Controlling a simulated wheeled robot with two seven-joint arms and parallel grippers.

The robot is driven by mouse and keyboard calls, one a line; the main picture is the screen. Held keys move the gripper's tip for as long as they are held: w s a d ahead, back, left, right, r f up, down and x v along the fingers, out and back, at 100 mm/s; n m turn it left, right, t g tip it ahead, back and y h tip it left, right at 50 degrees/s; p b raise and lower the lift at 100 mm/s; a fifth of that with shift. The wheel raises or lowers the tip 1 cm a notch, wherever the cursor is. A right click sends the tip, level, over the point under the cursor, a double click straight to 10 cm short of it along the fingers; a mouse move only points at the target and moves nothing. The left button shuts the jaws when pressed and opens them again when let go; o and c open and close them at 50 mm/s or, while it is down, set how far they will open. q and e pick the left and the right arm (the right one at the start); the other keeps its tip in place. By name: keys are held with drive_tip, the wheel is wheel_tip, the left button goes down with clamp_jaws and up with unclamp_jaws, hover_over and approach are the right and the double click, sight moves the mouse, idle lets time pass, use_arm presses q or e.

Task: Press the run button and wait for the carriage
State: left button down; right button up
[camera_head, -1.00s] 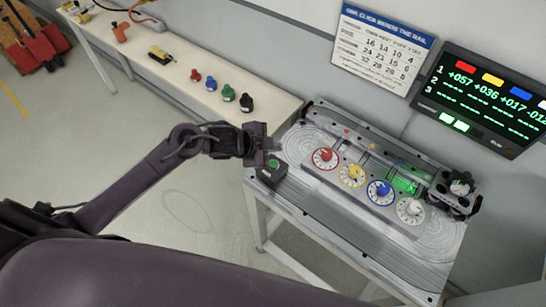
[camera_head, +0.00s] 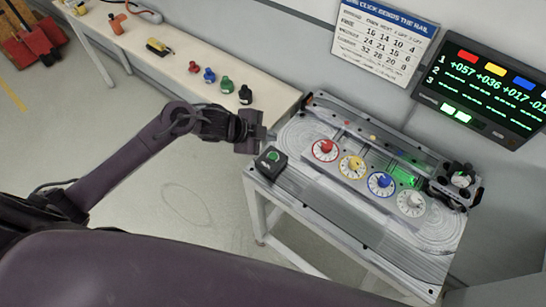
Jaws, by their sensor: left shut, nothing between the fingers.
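The run button is a green button on a dark box (camera_head: 271,160) at the left end of the metal ring-track table (camera_head: 330,235). My left gripper (camera_head: 268,134) is shut and empty, just above and behind the button box in the picture, apart from it. A dark carriage (camera_head: 455,186) sits at the right end of the track, beside a green glow (camera_head: 405,177). Red (camera_head: 325,150), yellow (camera_head: 352,166), blue (camera_head: 381,184) and white (camera_head: 411,203) dials stand in a row on the table. My right gripper is not in view.
A display (camera_head: 485,90) with green numbers and a printed chart (camera_head: 384,38) hang on the wall behind. A pale bench (camera_head: 150,35) at the upper left holds small coloured knobs (camera_head: 209,75) and tools. The floor left of the table is clear.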

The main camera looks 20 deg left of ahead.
use_arm(q)
drive_tip(key=b, duration=0.4)
hover_over(269, 157)
wheel_tip(269, 157, down, 5)
drive_tip(key=shift+r, duration=0.15)
drive_tip(key=shift+f+b, duration=0.35)
drive_tip(key=shift+f, duration=0.5)
idle(0.8)
drive_tip(key=shift+f, duration=0.15)
drive_tip(key=shift+f, duration=0.25)
